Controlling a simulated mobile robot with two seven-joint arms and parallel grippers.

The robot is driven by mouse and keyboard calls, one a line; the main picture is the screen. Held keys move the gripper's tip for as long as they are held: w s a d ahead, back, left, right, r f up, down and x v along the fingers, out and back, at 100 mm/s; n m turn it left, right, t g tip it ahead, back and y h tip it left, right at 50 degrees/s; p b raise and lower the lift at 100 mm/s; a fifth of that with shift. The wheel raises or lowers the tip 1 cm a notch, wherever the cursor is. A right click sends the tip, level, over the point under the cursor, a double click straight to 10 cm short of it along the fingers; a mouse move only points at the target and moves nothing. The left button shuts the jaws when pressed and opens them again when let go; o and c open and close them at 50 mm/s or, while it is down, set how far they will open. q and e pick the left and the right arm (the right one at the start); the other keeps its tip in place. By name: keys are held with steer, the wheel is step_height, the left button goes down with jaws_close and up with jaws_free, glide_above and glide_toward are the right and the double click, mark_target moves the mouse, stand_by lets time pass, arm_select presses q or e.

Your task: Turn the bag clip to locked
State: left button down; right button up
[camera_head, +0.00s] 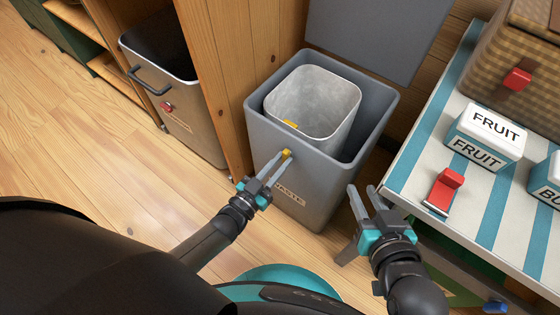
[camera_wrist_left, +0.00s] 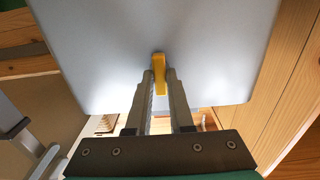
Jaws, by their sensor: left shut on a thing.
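The bag clip is a small yellow lever (camera_head: 287,153) on the front wall of the grey waste bin (camera_head: 300,188), near its rim. My left gripper (camera_head: 282,158) is shut on it. My right gripper (camera_head: 358,212) is open and empty, right of the bin.
A striped counter (camera_head: 497,183) on the right holds a fruit box (camera_head: 486,133), a red clip-like block (camera_head: 444,190) and a wicker basket (camera_head: 515,65). A wooden panel (camera_head: 222,70) and another bin (camera_head: 165,80) stand left. Floor at left is clear.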

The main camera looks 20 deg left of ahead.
stand_by(0.4)
arm_select(q)
steer(key=c, duration=0.8)
jaws_free()
arm_select(e)
steer(key=shift+w+r, duration=0.1)
arm_select(q)
steer(key=shift+s+a, duration=0.2)
steer(key=shift+s, duration=0.35)
steer(key=p+v, duration=0.3)
steer(key=v, duration=1.1)
arm_select(e)
steer(key=s+d+g+h, duration=0.3)
steer(key=s+d+g, duration=0.1)
steer(key=d+g, duration=0.1)
steer(key=shift+s+d, duration=0.3)
steer(key=shift+d, duration=0.6)
